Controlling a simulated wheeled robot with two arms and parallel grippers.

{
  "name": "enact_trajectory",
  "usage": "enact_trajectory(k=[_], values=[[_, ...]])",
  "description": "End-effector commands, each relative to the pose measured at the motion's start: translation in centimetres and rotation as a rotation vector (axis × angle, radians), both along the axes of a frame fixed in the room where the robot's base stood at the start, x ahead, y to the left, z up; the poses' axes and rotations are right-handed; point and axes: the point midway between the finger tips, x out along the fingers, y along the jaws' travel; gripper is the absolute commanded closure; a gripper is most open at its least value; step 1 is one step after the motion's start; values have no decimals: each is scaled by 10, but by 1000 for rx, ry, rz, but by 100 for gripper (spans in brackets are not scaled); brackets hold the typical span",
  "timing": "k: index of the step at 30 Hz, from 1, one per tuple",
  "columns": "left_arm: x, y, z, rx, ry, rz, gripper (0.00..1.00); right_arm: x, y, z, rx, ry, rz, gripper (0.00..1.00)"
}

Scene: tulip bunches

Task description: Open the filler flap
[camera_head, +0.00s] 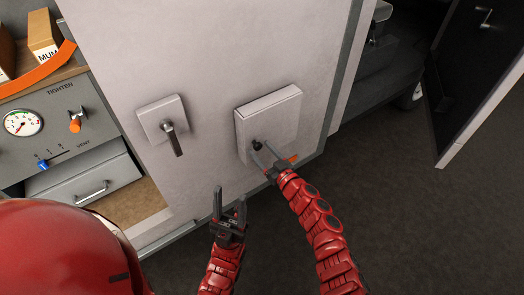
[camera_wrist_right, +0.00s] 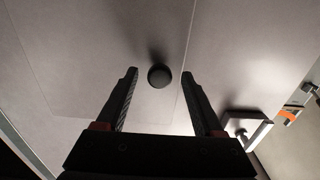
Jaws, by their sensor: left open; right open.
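The filler flap (camera_head: 270,117) is a pale square panel standing out from the white wall, and it looks closed. A small dark round knob (camera_head: 257,146) sits near its lower left corner. My right gripper (camera_head: 261,151) is open at the knob. In the right wrist view, the knob (camera_wrist_right: 159,76) shows between the lines of the two open fingers (camera_wrist_right: 160,74), close to their tips, with a gap on either side. I cannot tell its exact depth from the tips. My left gripper (camera_head: 230,193) is open and empty, below and left of the flap.
A lever handle on a square plate (camera_head: 155,111) is left of the flap. Further left are a gauge (camera_head: 23,122), an orange knob (camera_head: 75,125), a blue slider (camera_head: 43,164) and a drawer (camera_head: 95,188). A dark door panel (camera_head: 480,80) stands at right; the floor before it is clear.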

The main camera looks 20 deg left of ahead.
Motion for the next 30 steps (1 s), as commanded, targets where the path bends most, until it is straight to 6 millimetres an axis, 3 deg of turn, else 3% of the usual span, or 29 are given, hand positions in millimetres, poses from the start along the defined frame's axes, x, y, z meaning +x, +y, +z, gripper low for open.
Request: enact_trajectory(k=[7, 8, 19, 30], values=[[0, 0, 0, 0, 0, 0, 50, 0, 0, 0, 0, 0, 0, 31], [0, 0, 0, 0, 0, 0, 50, 0, 0, 0, 0, 0, 0, 34], [0, 0, 0, 0, 0, 0, 50, 0, 0, 0, 0, 0, 0, 100], [0, 0, 0, 0, 0, 0, 50, 0, 0, 0, 0, 0, 0, 100]])
